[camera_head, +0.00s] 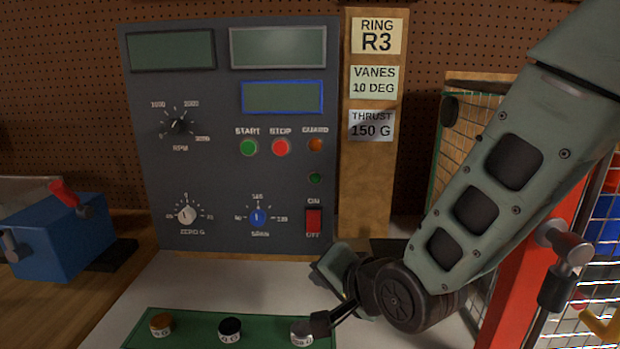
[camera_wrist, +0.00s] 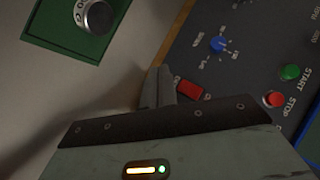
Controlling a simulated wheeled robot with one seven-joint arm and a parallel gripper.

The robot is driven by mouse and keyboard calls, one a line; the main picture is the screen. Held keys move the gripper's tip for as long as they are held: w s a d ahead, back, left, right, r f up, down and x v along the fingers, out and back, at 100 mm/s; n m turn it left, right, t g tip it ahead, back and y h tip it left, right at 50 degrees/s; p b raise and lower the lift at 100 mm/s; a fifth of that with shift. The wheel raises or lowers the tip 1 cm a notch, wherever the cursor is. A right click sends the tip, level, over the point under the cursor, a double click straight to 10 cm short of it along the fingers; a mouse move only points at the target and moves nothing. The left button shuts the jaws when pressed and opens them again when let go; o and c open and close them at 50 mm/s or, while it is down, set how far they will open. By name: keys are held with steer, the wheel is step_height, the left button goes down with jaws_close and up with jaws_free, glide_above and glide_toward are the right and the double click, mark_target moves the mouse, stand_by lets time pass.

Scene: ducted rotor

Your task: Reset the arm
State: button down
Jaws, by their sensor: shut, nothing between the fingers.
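My gripper (camera_head: 333,275) is in front of the lower right part of the grey control panel (camera_head: 215,120), below the red ON/OFF switch (camera_head: 313,220). My arm comes in from the right. In the wrist view the grey fingers (camera_wrist: 158,88) are together with nothing between them. They appear beside the red switch (camera_wrist: 190,90); I cannot tell whether they touch it. In the head view the fingertips are not clearly visible.
A red post (camera_head: 530,265) and wire mesh stand right, behind my arm.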

steer(key=s+d+n+g+h, duration=0.2)
steer(key=s+d+n+g, duration=0.1)
steer(key=s, duration=0.4)
steer(key=s+d+r+n+g+h+p, duration=0.1)
steer(key=s+d+n+g+h, duration=0.1)
steer(key=s+d+n, duration=0.3)
steer(key=s+d+r+n+g+h, duration=0.1)
steer(key=s+d+n+g, duration=0.3)
steer(key=s, duration=0.6)
steer(key=shift+n+g+h, duration=0.3)
steer(key=shift+n+h, duration=0.1)
steer(key=shift+n, duration=0.4)
